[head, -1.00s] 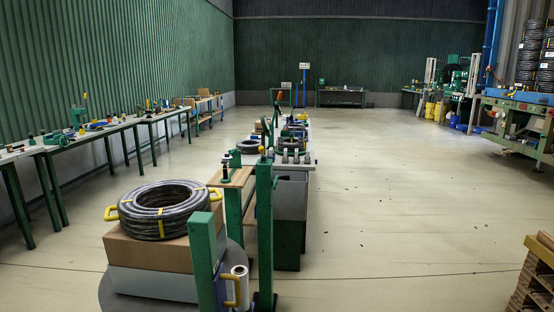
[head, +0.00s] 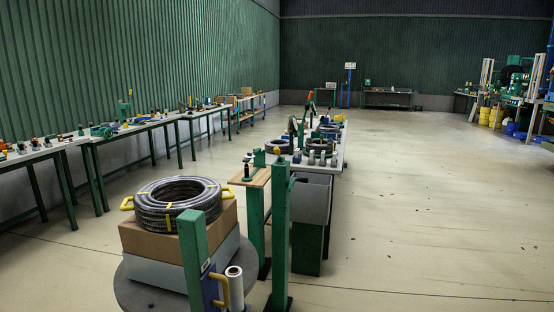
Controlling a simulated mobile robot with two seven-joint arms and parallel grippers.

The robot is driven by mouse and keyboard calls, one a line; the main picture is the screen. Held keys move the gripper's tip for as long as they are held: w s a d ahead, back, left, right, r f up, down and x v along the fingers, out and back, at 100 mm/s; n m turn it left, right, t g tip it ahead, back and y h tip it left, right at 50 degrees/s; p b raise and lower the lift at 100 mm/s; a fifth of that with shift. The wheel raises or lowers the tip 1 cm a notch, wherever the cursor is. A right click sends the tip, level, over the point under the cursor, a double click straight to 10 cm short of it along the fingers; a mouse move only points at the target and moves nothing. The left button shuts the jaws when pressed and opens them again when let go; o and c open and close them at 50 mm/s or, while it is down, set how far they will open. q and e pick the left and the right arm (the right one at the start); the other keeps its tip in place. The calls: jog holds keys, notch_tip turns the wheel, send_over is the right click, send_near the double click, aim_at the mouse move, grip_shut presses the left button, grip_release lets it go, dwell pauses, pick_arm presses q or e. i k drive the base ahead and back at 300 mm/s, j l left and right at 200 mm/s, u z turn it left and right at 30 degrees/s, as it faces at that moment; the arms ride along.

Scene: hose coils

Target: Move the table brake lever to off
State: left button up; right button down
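A round grey turntable (head: 136,291) stands in the near left foreground. It bears a grey block and a cardboard box (head: 150,242) with a dark hose coil (head: 178,204) with yellow bands on top. A green post (head: 194,252) in front hides part of the turntable. A taller green post (head: 280,235) stands just right of it, with a yellow knob (head: 277,150) near its top. A small black upright handle (head: 247,171) stands on a wooden shelf beside that post. I cannot tell which part is the table brake lever or its position. Neither gripper is in view.
A white roll (head: 234,287) and a yellow handle (head: 220,290) are at the near post. A grey bin (head: 310,205) and a long bench (head: 334,149) with hose coils stand behind. Tool benches (head: 125,131) line the left wall. The floor (head: 440,210) at right is open.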

aim_at(276, 150)
jog(key=i+l+u, duration=0.2)
jog(key=l, duration=0.35)
jog(key=i+l+u, duration=0.25)
jog(key=i+l, duration=0.25)
jog(key=i+l+u, duration=0.2)
jog(key=i+l, duration=0.15)
jog(key=l, duration=0.25)
jog(key=i+l+u, duration=0.3)
jog(key=i+l, duration=0.4)
jog(key=l, duration=0.1)
